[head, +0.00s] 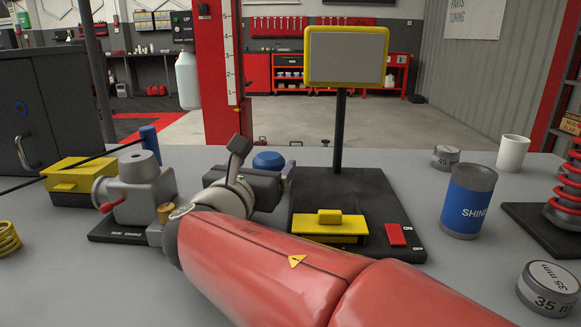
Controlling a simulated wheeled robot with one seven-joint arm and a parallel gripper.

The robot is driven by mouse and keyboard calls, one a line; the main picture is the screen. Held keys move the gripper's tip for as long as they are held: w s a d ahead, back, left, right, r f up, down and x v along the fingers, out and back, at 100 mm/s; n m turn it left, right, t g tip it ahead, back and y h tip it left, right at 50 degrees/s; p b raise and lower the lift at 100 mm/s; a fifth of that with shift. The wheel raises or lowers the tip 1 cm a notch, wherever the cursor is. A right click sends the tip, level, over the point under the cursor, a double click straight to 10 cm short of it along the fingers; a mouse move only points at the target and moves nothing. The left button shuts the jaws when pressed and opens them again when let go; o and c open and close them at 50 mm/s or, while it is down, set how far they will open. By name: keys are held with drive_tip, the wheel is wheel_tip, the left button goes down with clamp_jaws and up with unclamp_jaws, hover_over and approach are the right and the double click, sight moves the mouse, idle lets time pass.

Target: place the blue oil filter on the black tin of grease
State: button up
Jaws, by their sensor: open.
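A blue rounded top (268,159), likely the blue oil filter, shows just behind my gripper; its lower part is hidden by the gripper. My gripper (264,167) is low over the grey bench, left of the middle, with its dark body toward me. It is open, and the blue top shows between its sides. I cannot tell whether they touch. I cannot make out a black tin of grease; it may be hidden behind my arm or gripper.
A black stand with a yellow-framed screen (346,57) is right of my gripper. A grey machine (139,185) and yellow box (80,179) are left. A blue SHINE can (468,201), grey tins (550,289), a white cup (513,153) and a red spring (567,190) stand right.

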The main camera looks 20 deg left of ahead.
sight(272, 151)
drive_tip(key=w, duration=0.5)
drive_tip(key=shift+w+a+p, duration=0.2)
drive_tip(key=shift+w+p, duration=0.05)
drive_tip(key=shift+p, duration=0.05)
drive_tip(key=c, duration=1.3)
